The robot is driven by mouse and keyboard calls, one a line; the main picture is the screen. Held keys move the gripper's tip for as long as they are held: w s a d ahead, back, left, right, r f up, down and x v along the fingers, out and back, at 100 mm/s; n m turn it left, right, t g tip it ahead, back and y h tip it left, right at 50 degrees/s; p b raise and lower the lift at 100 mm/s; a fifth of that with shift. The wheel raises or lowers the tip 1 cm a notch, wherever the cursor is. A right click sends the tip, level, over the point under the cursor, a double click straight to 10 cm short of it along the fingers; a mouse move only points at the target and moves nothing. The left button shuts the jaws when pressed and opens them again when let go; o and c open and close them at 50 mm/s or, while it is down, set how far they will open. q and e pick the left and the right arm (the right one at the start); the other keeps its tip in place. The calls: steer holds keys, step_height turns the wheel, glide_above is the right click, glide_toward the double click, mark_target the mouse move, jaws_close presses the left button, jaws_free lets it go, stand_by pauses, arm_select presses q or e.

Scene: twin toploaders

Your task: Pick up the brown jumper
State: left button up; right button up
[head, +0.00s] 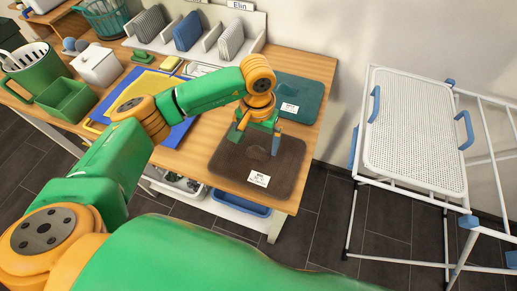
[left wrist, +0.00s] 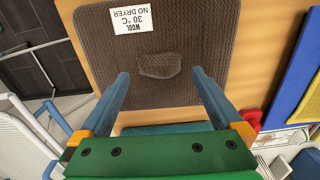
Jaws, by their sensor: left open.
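The brown jumper (head: 235,178) lies flat on the wooden table near its front right corner. It is a dark, knitted, rounded rectangle with a white label. In the left wrist view the jumper (left wrist: 110,75) has a small raised tab (left wrist: 160,66) at its middle, and the label reads wool, 30 °C, no dryer. My left gripper (head: 255,141) is open above the jumper, with a blue finger on either side of the tab. The fingers hold nothing. The head view does not show whether the fingertips touch the cloth. My right gripper is not in view.
A teal folded piece (head: 306,92) with a label lies just behind the jumper. A blue-edged mat (head: 180,134), a green box (head: 66,99) and a white canister (head: 97,66) stand to the left. A white drying rack (head: 415,130) stands right, across a floor gap.

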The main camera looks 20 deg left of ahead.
mark_target(258, 153)
arm_select(q)
steer(key=f, duration=0.2)
steer(key=shift+w+f, duration=0.25)
steer(key=shift+f, duration=0.1)
steer(key=shift+s+r, duration=0.1)
steer(key=c, duration=0.6)
jaws_close()
